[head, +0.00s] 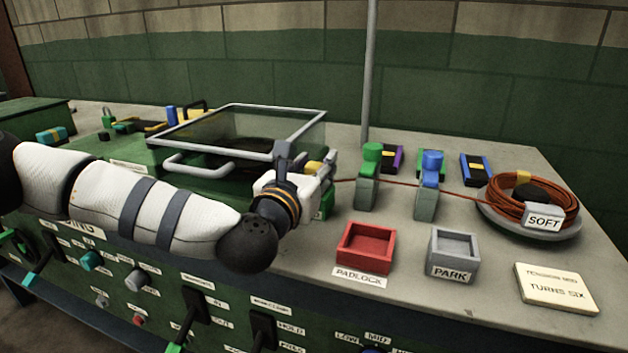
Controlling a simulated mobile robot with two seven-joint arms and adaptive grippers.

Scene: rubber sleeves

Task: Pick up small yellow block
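My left gripper (322,173) reaches in from the left, at the right side of the glass-lidded box. A small yellow piece (314,167) shows right at its fingers; I cannot tell whether it is gripped, touching or just behind them. The fingers are small and partly hidden by the gripper's white body, so their opening is unclear. Another small yellow piece (523,176) sits at the back of the orange cable coil (508,205), far from the gripper. My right gripper is not in view.
A green post (368,178) and a blue-topped post (428,186) stand right of the gripper, with an orange cable running past them. A red tray (366,248), a grey tray (453,251) and a cream plaque (556,288) lie in front. The glass lid (240,125) stands behind my arm.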

